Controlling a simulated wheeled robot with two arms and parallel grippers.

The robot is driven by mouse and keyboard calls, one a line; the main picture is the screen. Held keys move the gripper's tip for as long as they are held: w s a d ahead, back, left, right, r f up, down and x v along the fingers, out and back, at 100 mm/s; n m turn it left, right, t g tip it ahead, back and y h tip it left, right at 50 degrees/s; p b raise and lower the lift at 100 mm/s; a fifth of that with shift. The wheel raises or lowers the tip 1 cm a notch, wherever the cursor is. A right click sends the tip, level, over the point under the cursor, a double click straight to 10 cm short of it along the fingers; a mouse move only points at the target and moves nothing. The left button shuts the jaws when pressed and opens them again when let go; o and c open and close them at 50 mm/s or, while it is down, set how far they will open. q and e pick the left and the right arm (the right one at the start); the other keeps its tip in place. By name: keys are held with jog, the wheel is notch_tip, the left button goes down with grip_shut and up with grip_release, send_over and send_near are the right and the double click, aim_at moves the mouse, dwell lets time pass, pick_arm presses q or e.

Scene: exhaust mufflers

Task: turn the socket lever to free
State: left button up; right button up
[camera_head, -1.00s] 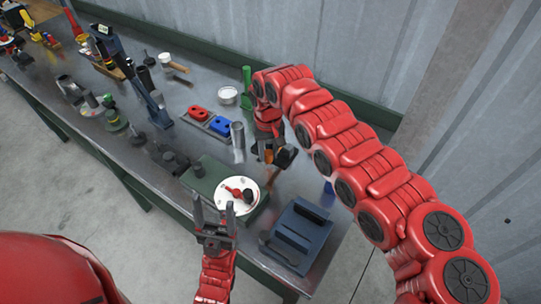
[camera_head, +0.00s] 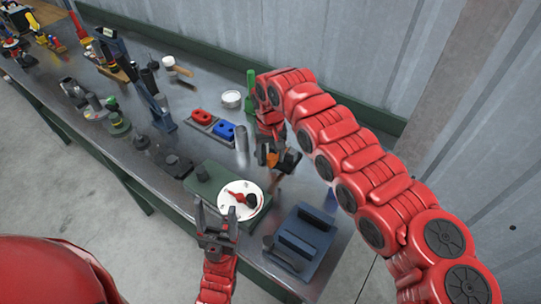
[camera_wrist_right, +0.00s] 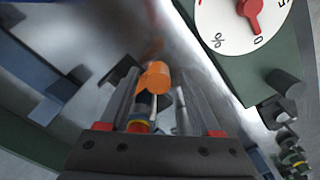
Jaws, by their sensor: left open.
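A white round dial (camera_head: 232,188) with a red lever (camera_head: 239,197) sits on a green box (camera_head: 213,178) near the table's front edge. In the right wrist view the red lever (camera_wrist_right: 249,12) points toward a "0" mark on the white dial (camera_wrist_right: 222,25). My left gripper (camera_head: 215,212) is open, at the dial's front left, with its fingers upward. My right gripper (camera_head: 279,158) is beyond the dial, above the table. In the right wrist view an orange-ended cylinder (camera_wrist_right: 154,78) lies between its fingers (camera_wrist_right: 158,92); whether they grip it is unclear.
A blue-grey block fixture (camera_head: 304,235) stands right of the green box. A tray with red and blue parts (camera_head: 213,127), a grey cylinder (camera_head: 241,138) and a white jar (camera_head: 231,99) stand behind. Several dark tools stand along the left.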

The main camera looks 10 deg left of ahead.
notch_tip(320, 180, up, 18)
jog(key=b, duration=0.1)
jog(key=shift+f, duration=0.25)
dwell(0.4)
